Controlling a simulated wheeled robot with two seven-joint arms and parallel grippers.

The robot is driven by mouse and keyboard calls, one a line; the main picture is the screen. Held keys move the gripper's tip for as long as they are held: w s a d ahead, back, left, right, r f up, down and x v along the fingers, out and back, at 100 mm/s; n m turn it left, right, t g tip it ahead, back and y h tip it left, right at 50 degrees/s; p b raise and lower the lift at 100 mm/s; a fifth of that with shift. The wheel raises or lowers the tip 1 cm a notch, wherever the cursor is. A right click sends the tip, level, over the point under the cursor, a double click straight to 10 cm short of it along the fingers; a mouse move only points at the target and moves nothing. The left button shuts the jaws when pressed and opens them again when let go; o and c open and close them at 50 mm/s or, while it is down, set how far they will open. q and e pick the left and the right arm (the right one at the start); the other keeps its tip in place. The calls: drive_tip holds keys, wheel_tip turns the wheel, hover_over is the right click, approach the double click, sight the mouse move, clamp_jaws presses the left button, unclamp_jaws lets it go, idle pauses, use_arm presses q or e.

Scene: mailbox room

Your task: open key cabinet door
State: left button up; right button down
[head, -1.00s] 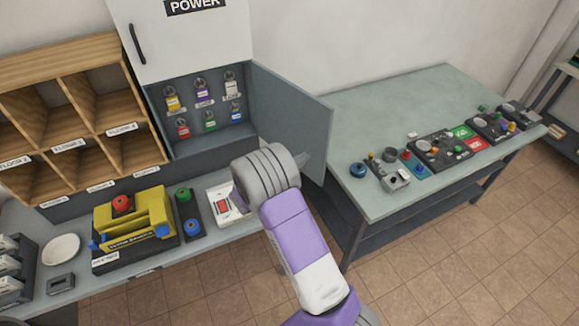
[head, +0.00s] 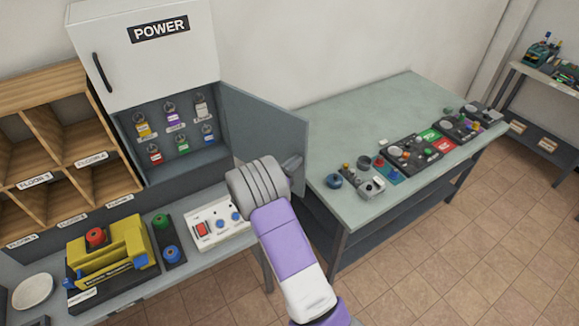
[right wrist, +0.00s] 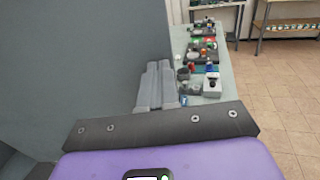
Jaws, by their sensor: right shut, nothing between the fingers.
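The key cabinet (head: 118,116) is the grey box under the white POWER panel. Its grey door (head: 262,130) stands swung wide open to the right, and several tagged keys (head: 173,118) hang inside. My right gripper (head: 291,163) overlaps the door's lower part near its free edge in the head view. In the right wrist view its shut, empty fingers (right wrist: 158,85) point forward beside the large grey door panel (right wrist: 90,60) on the left. Whether they touch the door I cannot tell. My left gripper is out of view.
A green-topped table (head: 370,120) with several small devices stands right of the door. Below the cabinet, a counter holds a yellow device (head: 105,255) and a white switch box (head: 215,225). Wooden pigeonholes (head: 60,140) stand at left. Tiled floor at right is clear.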

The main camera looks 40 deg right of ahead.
drive_tip(key=d, duration=0.6)
drive_tip(key=shift+w+d+b, duration=0.25)
drive_tip(key=shift+d+b, duration=0.1)
